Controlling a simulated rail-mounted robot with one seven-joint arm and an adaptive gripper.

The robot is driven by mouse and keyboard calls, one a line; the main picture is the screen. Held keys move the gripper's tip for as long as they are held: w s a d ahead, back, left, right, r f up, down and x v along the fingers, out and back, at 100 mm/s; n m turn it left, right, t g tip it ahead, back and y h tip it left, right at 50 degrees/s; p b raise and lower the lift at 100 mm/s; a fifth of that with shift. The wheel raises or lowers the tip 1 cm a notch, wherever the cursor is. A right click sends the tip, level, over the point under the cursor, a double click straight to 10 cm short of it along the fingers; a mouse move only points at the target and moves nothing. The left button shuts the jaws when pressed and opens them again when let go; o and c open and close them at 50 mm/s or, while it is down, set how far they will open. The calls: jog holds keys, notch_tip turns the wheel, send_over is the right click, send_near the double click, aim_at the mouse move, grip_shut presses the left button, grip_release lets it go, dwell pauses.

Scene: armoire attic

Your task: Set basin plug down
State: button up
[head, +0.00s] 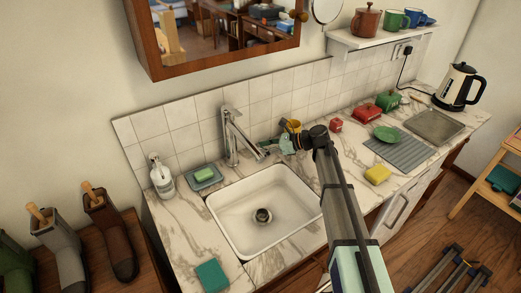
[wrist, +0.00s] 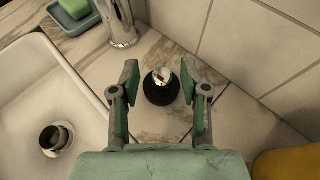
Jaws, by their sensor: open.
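The basin plug (wrist: 162,87), black with a shiny metal knob, stands on the marble counter behind the basin, near the tap and the tiled wall. My gripper (wrist: 161,95) is open, with one green-padded finger on each side of the plug and a visible gap to both. In the head view my gripper (head: 285,143) is over the counter just right of the tap, and the plug cannot be made out there. The white basin (head: 222,208) has its drain (head: 263,215) in the middle; the drain also shows in the wrist view (wrist: 57,137).
The tap (head: 231,135) stands close left of my gripper, and the tiles (wrist: 245,45) rise close behind. A yellow object (wrist: 288,163) is at the lower right of the wrist view. A soap dish (head: 203,178) and soap bottle (head: 162,178) stand left of the tap.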

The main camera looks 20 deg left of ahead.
jog(key=b+v, duration=0.1)
jog(key=v, duration=0.9)
jog(key=shift+d+r+b, duration=0.1)
jog(key=shift+d+b, duration=0.05)
jog(key=shift+b, duration=0.15)
